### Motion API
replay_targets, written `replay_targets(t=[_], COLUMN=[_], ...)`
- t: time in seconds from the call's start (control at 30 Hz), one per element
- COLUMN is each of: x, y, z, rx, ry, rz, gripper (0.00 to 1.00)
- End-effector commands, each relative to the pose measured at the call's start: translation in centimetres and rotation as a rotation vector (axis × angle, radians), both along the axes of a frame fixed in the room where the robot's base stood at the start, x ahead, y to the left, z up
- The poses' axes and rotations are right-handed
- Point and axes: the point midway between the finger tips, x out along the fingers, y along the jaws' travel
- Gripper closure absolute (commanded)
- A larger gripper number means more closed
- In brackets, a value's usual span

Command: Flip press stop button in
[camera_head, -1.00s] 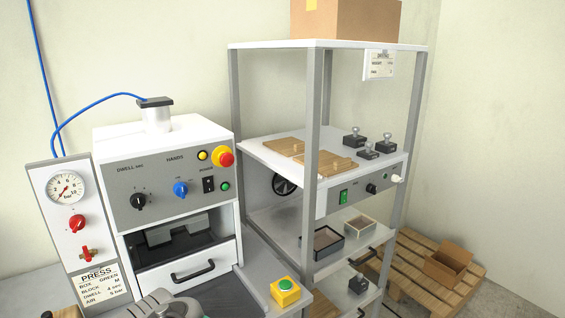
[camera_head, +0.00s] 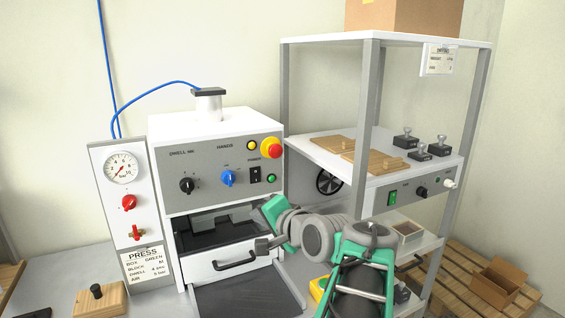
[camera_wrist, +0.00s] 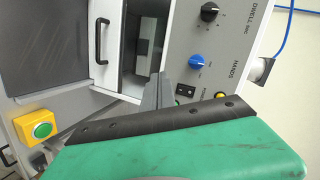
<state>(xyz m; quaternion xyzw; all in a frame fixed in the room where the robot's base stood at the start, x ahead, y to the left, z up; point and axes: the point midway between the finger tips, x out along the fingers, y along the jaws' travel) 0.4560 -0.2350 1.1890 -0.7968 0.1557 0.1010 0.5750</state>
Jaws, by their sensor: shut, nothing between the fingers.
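The stop button (camera_head: 271,149) is a red mushroom cap on a yellow base. It sits at the upper right of the press's grey control panel (camera_head: 215,190) in the head view. I cannot make it out in the wrist view, where my green hand covers the lower part of the picture. My gripper (camera_wrist: 157,90) is shut and empty. In the head view my gripper (camera_head: 260,208) is below the panel's right end, lower than the stop button and apart from it. Whether the cap is pressed in cannot be told.
A yellow box with a green button (camera_wrist: 42,130) stands beside the press drawer; my arm mostly hides it in the head view. Near the stop button are a yellow lamp (camera_head: 252,146), a black switch (camera_head: 255,174) and a green button (camera_head: 271,178). A shelf rack (camera_head: 370,110) stands to the right.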

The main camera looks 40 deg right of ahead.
Motion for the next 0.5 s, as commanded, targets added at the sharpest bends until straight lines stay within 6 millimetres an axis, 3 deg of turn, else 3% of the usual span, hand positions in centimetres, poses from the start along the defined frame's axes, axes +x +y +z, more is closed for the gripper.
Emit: replay_targets(t=[0.03,0.1,0.2,0.3,0.5], x=[-1.7,-3.7,-6.1,-7.2,-7.2], y=[-3.2,-5.9,-8.0,-8.6,-8.6], z=[2.2,5.5,8.7,10.0,10.2], rx=[0.062,0.148,0.224,0.259,0.265], ry=[-0.097,-0.228,-0.354,-0.406,-0.411], rz=[-0.08,-0.145,-0.19,-0.203,-0.201], gripper=[1.0,1.0,1.0,1.0,1.0])
